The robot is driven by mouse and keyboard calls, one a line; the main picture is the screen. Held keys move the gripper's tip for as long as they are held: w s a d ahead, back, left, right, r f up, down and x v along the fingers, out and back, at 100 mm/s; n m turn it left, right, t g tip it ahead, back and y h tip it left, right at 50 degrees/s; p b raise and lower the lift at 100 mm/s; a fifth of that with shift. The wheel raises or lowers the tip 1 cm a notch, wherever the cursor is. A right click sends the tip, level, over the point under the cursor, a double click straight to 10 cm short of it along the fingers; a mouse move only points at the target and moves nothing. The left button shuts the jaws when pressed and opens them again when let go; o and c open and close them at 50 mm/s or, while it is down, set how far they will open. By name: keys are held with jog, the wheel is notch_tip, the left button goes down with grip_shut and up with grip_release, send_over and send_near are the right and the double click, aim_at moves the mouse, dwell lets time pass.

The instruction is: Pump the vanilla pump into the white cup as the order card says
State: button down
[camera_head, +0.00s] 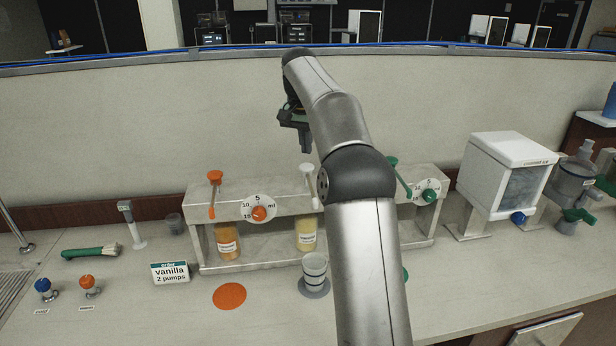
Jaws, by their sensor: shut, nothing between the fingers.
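The order card (170,273) reads "vanilla 2 pumps". A white cup (315,266) with dark bands stands upright on a grey round mat (314,290), in front of the middle bottle. That bottle (306,238) holds pale yellow syrup; its label is too small to read surely. Its white-topped pump (307,175) rises through the steel rack (285,202). My gripper (306,148) is shut and empty, pointing down above and behind the white pump head, apart from it. My arm hides part of the rack to the right. The cup's inside is not clear.
An orange pump (213,190) and dial (258,208) are on the left; a green pump (398,175) and dial (428,190) on the right. An orange mat (229,296) lies bare. A white dispenser (505,175) stands right. A green-handled brush (92,252) lies left.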

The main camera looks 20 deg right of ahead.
aim_at(307, 166)
jog(key=shift+f, duration=0.1)
jog(key=shift+f+b, duration=1.7)
jog(key=shift+f, duration=0.85)
jog(key=shift+r+p, duration=2.55)
jog(key=shift+p, duration=0.15)
jog(key=shift+f, duration=0.2)
